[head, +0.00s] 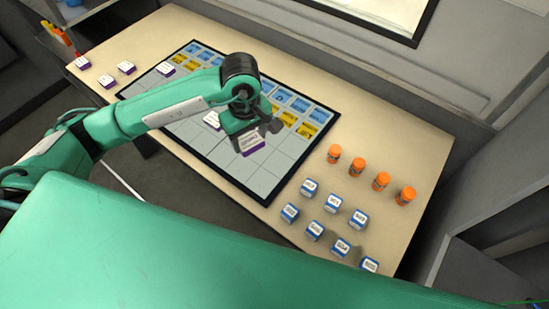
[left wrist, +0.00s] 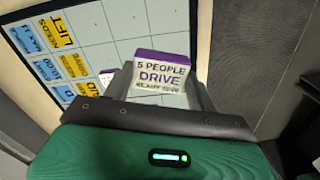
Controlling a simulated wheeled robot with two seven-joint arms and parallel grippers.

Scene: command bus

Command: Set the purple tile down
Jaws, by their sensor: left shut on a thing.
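My left gripper (head: 254,131) is shut on a purple tile (head: 251,145) and holds it over the gridded board (head: 258,180). In the left wrist view the tile (left wrist: 161,75) sits between the fingers. It has a purple edge and a white face reading "5 PEOPLE DRIVE" above a smaller, unclear line. Empty pale squares of the board (left wrist: 98,25) show around it. I cannot tell whether the tile touches the board. My right gripper is not in view.
Another purple tile (head: 211,120) is on the board just left of the gripper, and one (head: 166,69) is at its far left. Several more (head: 126,67) lie on the table's left end. Orange bottles (head: 381,181) and blue blocks (head: 334,203) stand right of the board.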

